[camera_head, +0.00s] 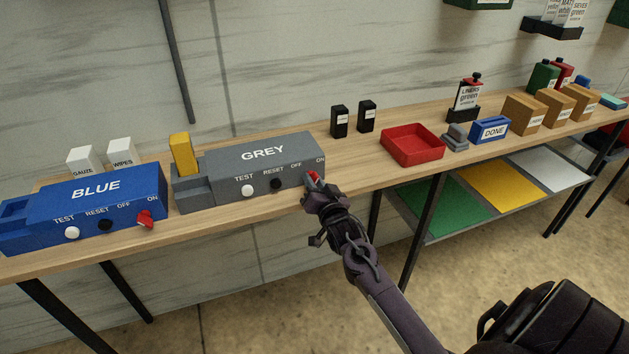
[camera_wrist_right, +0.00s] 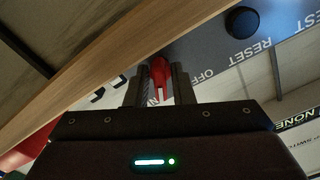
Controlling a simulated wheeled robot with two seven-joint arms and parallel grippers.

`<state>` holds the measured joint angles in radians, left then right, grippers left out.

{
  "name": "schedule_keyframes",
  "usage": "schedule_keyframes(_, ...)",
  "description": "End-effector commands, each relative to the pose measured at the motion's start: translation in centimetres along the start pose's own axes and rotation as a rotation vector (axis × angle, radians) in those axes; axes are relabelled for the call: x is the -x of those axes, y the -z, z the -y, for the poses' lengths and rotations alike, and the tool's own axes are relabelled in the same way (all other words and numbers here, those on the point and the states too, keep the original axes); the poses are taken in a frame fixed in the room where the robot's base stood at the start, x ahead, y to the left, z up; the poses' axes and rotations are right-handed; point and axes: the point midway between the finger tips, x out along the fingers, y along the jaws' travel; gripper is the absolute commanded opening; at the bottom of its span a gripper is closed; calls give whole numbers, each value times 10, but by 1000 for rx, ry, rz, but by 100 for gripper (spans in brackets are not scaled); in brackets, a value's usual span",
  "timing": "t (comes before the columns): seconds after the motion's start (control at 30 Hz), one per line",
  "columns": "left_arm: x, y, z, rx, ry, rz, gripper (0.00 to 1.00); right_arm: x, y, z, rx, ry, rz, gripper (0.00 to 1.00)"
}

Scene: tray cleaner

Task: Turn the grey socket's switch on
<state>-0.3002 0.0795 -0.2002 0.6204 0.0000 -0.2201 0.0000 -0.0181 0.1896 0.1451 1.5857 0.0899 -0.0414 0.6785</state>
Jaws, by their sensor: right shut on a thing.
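The grey socket (camera_head: 222,166) is a box marked GREY on the wooden table, with TEST, RESET, OFF and ON on its front. A white TEST button (camera_head: 247,191) and a black RESET button (camera_head: 275,184) show there. Its red switch (camera_head: 313,177) is at the right end of the front, below OFF and ON. My right gripper (camera_head: 315,187) is at this switch. In the right wrist view the switch (camera_wrist_right: 160,70) sits between the two fingers, which are shut on it. The fingers partly hide it, so I cannot tell which label it points to. My left gripper is out of view.
A blue socket (camera_head: 95,190) with its own red switch (camera_head: 146,218) stands to the left. A yellow block (camera_head: 181,153) stands in the grey socket's left end. A red tray (camera_head: 412,158) and black boxes (camera_head: 340,122) are to the right. The table's front edge runs just below the sockets.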

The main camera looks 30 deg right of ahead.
Motion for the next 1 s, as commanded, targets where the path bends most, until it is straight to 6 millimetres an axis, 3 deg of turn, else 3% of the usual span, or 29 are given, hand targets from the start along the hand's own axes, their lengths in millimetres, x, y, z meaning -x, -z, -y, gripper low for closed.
schedule_keyframes(0.3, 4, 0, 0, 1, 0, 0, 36, 0, -1, 0, -116, -2, 2, 0)
schedule_keyframes(0.83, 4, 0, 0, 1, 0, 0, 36, 0, -1, 0, -136, -1, 2, 0)
schedule_keyframes(0.87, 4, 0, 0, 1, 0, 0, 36, 0, -1, 0, -136, -1, 2, 24)
schedule_keyframes(0.93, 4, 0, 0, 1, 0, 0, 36, 0, -1, 0, -136, -1, 2, 33)
schedule_keyframes(1.0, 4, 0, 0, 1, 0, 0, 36, 0, -1, 0, -136, -1, 2, 33)
